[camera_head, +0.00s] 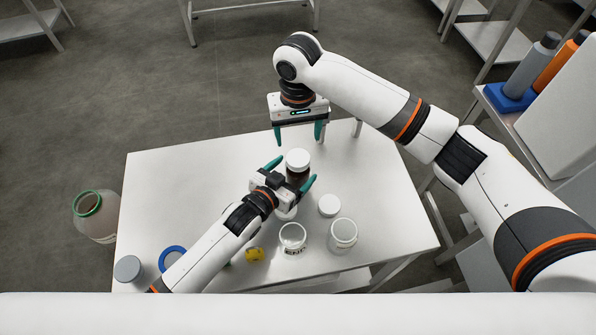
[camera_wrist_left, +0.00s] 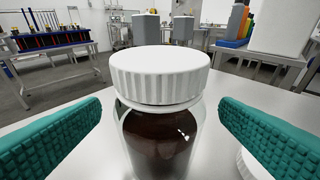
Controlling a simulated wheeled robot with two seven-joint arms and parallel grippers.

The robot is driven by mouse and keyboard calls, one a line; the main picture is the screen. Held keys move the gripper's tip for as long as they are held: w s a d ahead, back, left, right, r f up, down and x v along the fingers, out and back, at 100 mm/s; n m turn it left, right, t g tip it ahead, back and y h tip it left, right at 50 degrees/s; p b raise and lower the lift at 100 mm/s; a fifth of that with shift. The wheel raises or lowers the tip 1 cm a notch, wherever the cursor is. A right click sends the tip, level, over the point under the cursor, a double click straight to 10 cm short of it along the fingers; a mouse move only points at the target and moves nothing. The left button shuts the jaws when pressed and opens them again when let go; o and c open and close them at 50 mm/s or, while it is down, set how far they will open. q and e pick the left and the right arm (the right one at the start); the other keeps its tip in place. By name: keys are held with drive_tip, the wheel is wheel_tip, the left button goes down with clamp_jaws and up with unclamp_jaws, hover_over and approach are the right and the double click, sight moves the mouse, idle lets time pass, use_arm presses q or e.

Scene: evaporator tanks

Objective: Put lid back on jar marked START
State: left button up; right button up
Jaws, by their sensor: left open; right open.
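A brown-filled jar with a white ribbed lid (camera_head: 298,159) stands on the table; it fills the middle of the left wrist view (camera_wrist_left: 160,125). My left gripper (camera_head: 291,173) is open, with its teal fingers on either side of this jar and apart from it. A loose white lid (camera_head: 329,205) lies on the table to the right. Two open clear jars stand near it, one on the left (camera_head: 292,237) and one on the right (camera_head: 343,234). My right gripper (camera_head: 298,135) is open and empty, beyond the lidded jar.
A white round thing (camera_head: 286,213) is partly hidden under my left gripper. A yellow item (camera_head: 255,254), a blue ring (camera_head: 172,256) and a grey-topped container (camera_head: 128,268) are near the front left. The table's left part (camera_head: 170,190) is clear. A green-rimmed vessel (camera_head: 88,203) stands beyond the left edge.

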sight(298, 158)
use_arm(q)
drive_tip(key=shift+x, duration=1.4)
drive_tip(key=c, duration=1.8)
clamp_jaws()
use_arm(e)
drive_tip(key=shift+a+r, duration=0.1)
drive_tip(key=shift+a, duration=0.3)
drive_tip(key=shift+d, duration=0.4)
drive_tip(key=shift+f, duration=0.2)
drive_tip(key=shift+a+f, duration=0.15)
drive_tip(key=shift+f, duration=0.45)
wheel_tip(298, 158, down, 7)
drive_tip(key=shift+r, duration=0.2)
